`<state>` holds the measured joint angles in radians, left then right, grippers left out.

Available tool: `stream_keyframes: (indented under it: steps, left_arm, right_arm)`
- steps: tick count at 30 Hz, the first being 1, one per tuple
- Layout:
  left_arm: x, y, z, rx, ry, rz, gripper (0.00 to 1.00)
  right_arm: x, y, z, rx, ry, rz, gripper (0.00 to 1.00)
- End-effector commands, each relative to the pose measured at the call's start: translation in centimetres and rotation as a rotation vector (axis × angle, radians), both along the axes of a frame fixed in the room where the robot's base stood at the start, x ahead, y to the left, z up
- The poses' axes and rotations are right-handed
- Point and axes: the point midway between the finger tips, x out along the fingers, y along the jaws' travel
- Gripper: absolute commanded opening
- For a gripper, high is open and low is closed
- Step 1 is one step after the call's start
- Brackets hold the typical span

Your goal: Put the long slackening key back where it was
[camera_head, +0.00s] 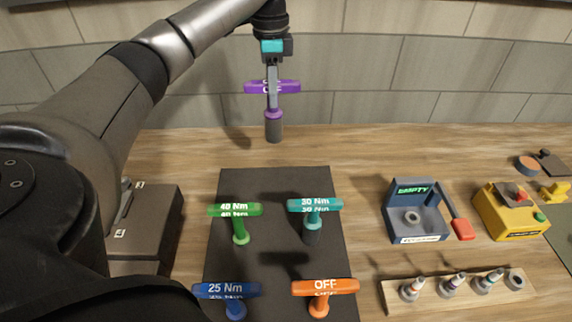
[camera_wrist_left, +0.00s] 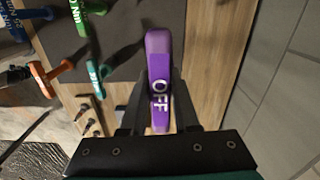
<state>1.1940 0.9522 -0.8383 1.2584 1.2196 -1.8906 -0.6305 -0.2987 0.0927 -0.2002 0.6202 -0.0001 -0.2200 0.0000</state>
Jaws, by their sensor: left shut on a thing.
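A purple T-handled key (camera_head: 287,87) marked OFF hangs upright in the air above the back of the bench. Its shaft ends in a long grey socket (camera_head: 274,130). My left gripper (camera_head: 272,84) points down and is shut on the middle of its handle; the left wrist view shows the purple handle (camera_wrist_left: 158,52) between the fingers. An orange key (camera_head: 325,287), also marked OFF, stands at the front right of the dark mat (camera_head: 270,185).
Green 40 Nm (camera_head: 235,209), teal 30 Nm (camera_head: 315,205) and blue 25 Nm (camera_head: 227,290) keys stand on the mat. The mat's back part is bare. A blue-grey tester (camera_head: 418,226), a yellow box (camera_head: 508,216) and a wooden socket rack (camera_head: 455,294) stand right.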

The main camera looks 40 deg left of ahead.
Motion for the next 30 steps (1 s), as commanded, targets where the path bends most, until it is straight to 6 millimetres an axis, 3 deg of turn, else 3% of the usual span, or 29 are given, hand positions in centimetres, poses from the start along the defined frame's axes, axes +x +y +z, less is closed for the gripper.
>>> stream_keyframes:
  steps: [13,30]
  left_arm:
    - [-0.1,0.0,-11.0,-0.001,0.001,-0.001,0.00]
    - [0.0,0.0,-17.5,0.000,-0.001,-0.001,0.00]
  right_arm:
    - [-0.2,1.6,-0.6,0.022,0.003,-0.006,0.50]
    - [-0.2,0.8,-1.0,0.011,0.002,-0.003,0.50]
